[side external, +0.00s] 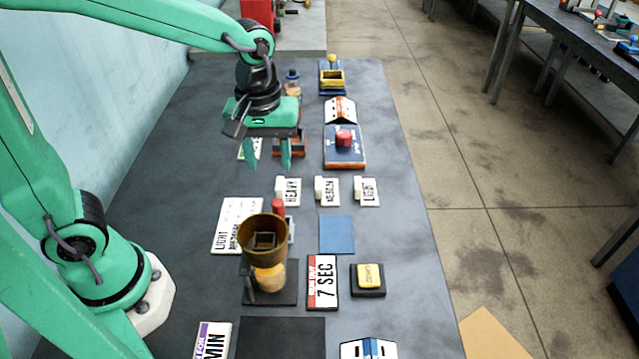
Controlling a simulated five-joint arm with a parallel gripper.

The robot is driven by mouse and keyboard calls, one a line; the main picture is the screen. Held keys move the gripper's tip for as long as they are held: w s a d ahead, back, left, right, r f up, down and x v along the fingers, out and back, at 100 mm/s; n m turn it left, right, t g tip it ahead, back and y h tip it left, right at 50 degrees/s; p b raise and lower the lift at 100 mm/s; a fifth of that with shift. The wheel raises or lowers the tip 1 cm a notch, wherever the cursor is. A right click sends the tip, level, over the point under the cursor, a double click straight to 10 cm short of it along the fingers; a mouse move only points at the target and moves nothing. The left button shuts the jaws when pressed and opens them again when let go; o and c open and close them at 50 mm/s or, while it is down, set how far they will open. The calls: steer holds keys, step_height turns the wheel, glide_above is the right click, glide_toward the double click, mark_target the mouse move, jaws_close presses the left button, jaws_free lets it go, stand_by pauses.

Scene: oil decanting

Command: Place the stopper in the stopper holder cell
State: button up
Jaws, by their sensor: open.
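My gripper (269,164) is open and points down over the left-middle of the dark table, with nothing seen between its fingers. A yellow-rimmed open cell on a blue base (332,80) stands at the far end of the table; it looks like the stopper holder. A small yellow knob (332,61) shows just behind the cell; I cannot tell if it is the stopper. A small amber bottle with a dark blue top (292,77) stands left of the cell, its lower part hidden by my gripper. An orange and dark stand is partly hidden behind the fingers.
A red button on a blue plate (344,138) and a white-orange sign (340,110) lie right of my gripper. Several label cards, a brown funnel cup (263,238) over an amber vessel, a blue pad (337,234) and a yellow button (369,275) are nearer. The right table edge is clear.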

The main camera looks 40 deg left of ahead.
steer(key=s+a+r+m+t, duration=0.5)
steer(key=s+a+r+m, duration=0.1)
steer(key=s+a+m, duration=0.1)
steer(key=shift+s+r+m, duration=0.4)
steer(key=shift+s+m, duration=0.3)
steer(key=shift+s, duration=0.05)
